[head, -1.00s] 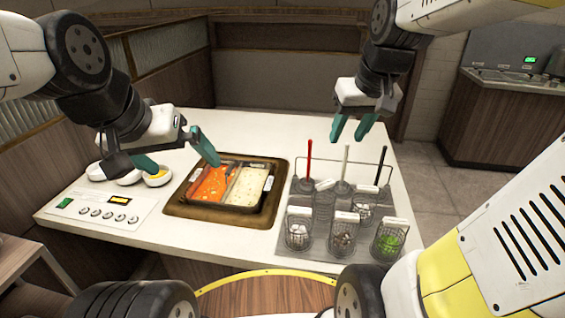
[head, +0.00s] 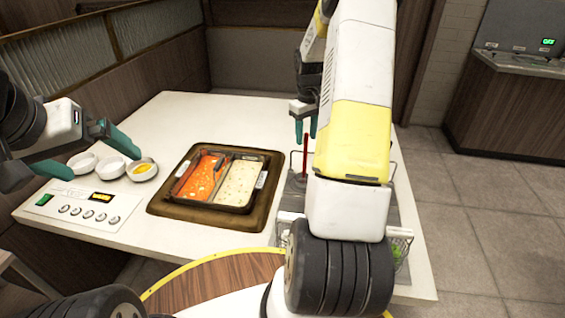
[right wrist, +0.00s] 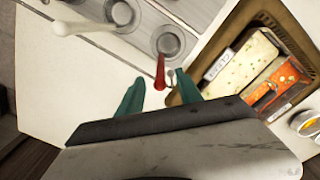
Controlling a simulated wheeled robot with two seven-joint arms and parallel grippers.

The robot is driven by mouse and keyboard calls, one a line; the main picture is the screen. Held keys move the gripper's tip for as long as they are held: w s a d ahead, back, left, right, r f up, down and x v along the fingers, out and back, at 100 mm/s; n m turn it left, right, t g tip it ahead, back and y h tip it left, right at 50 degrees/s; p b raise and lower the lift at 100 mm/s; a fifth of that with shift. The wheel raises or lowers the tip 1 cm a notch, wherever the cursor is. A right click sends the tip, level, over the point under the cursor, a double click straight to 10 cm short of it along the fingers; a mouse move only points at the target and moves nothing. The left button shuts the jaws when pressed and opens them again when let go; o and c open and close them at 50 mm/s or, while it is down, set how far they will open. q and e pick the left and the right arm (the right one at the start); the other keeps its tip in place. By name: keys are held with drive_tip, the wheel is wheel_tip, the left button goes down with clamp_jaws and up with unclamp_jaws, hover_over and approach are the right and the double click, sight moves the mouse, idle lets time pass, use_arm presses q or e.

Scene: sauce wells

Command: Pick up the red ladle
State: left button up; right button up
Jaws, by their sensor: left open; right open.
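The red ladle (head: 305,157) stands upright in its well, with only its handle clear in the head view; my right arm covers much of the area beside it. In the right wrist view its red handle (right wrist: 160,73) points up between the fingertips. My right gripper (head: 306,130) is open, just above the top of the handle. In the right wrist view its teal fingers (right wrist: 159,84) lie on either side of the handle, not closed on it. My left gripper (head: 101,160) is open and empty near the small bowls at the left.
A two-part pan of red and white sauce (head: 250,204) sits in the counter left of the ladle. White bowls (head: 84,163) stand farther left. A white-handled ladle (right wrist: 85,28) is beside the red one. Wire baskets (head: 400,236) are partly hidden by my right arm.

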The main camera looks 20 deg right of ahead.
sight(306, 148)
wheel_tip(306, 148, down, 6)
drive_tip(key=shift+s+r, duration=0.1)
clamp_jaws()
